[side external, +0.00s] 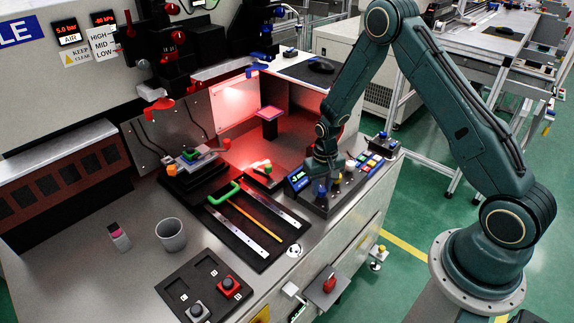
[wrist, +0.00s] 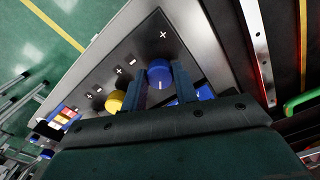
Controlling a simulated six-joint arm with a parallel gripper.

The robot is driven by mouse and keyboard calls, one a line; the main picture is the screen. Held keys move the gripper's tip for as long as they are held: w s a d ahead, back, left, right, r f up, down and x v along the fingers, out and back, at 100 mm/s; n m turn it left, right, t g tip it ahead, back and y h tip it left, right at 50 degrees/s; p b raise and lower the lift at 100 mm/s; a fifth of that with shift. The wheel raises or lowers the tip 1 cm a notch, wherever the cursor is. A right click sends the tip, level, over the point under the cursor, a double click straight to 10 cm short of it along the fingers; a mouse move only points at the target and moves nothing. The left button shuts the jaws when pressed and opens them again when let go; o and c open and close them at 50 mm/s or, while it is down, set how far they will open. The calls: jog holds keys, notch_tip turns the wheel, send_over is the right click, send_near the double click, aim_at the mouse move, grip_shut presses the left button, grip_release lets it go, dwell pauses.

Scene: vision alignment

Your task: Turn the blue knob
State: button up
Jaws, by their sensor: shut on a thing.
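The blue knob (wrist: 159,82) stands on the control panel (wrist: 133,62) in the wrist view. It is round, with a pale pointer line on it. My gripper (wrist: 160,76) has one finger on each side of the knob and is shut on it. In the side external view my gripper (side external: 322,181) reaches down to the near left end of the dark control panel (side external: 349,188), just right of its small lit display (side external: 298,179). The knob is largely hidden by the fingers there.
A yellow knob (wrist: 115,101) sits close to the left finger in the wrist view, with more blue to the right. A green handle (side external: 224,194) lies left of the panel.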

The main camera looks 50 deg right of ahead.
aim_at(322, 188)
jog(key=shift+n, duration=0.4)
jog(key=n, duration=0.6)
dwell(0.3)
jog(key=o, duration=1)
jog(key=shift+c, duration=0.2)
jog(key=shift+r, duration=0.15)
notch_tip(322, 188, up, 14)
jog(key=shift+f, duration=0.2)
jog(key=shift+r, duration=0.1)
